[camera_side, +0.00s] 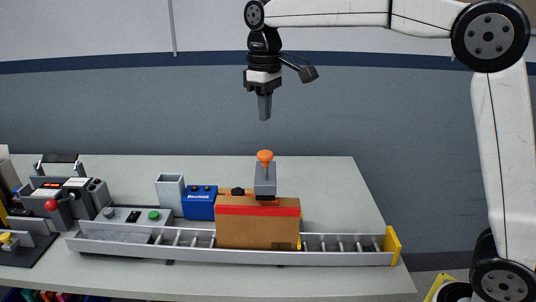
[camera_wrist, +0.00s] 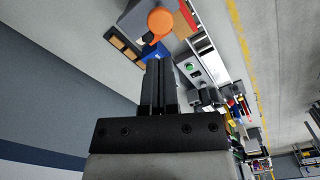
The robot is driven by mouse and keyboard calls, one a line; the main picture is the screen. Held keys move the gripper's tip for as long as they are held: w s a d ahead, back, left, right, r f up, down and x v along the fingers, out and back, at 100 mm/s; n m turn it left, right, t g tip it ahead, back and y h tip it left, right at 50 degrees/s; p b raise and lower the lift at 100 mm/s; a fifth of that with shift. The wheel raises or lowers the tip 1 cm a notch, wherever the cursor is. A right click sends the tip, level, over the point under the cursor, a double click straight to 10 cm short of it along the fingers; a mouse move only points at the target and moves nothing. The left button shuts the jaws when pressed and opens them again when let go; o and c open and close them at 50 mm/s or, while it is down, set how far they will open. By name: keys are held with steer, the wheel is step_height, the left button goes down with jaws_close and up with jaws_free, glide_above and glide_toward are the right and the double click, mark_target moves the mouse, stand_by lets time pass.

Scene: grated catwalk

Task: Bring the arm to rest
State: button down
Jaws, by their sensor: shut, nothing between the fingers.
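My gripper (camera_side: 265,115) hangs from my arm, pointing down, high above the table in the side view. Its fingers are shut and empty. In the wrist view my gripper (camera_wrist: 159,64) shows its two dark fingers pressed together. Clear air lies between the fingertips and the orange knob (camera_side: 265,156) of a grey tool below. The orange knob also shows at the top of the wrist view (camera_wrist: 160,20).
A brown box (camera_side: 240,235) with a red band stands on a roller conveyor (camera_side: 340,257) with a yellow end stop (camera_side: 391,245). A blue box (camera_side: 200,207), a grey open bin (camera_side: 170,193) and a control panel with a red button (camera_side: 51,205) stand left. The table's right rear is clear.

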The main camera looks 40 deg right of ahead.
steer(key=shift+a, duration=0.1)
steer(key=shift+s+a+f+t, duration=0.15)
steer(key=shift+a+f+t, duration=0.15)
steer(key=shift+a+f, duration=0.15)
steer(key=s+d+f+m+t, duration=0.1)
steer(key=s+d+f, duration=0.1)
steer(key=s+f, duration=0.6)
steer(key=s+d+f+m+t, duration=0.1)
steer(key=s+d+f+m, duration=0.1)
steer(key=s+f, duration=0.7)
step_height(320, 180, down, 7)
steer(key=shift+s+d+f, duration=0.1)
steer(key=shift+s+d, duration=0.15)
steer(key=shift+d, duration=0.25)
steer(key=c, duration=1.3)
jaws_free()
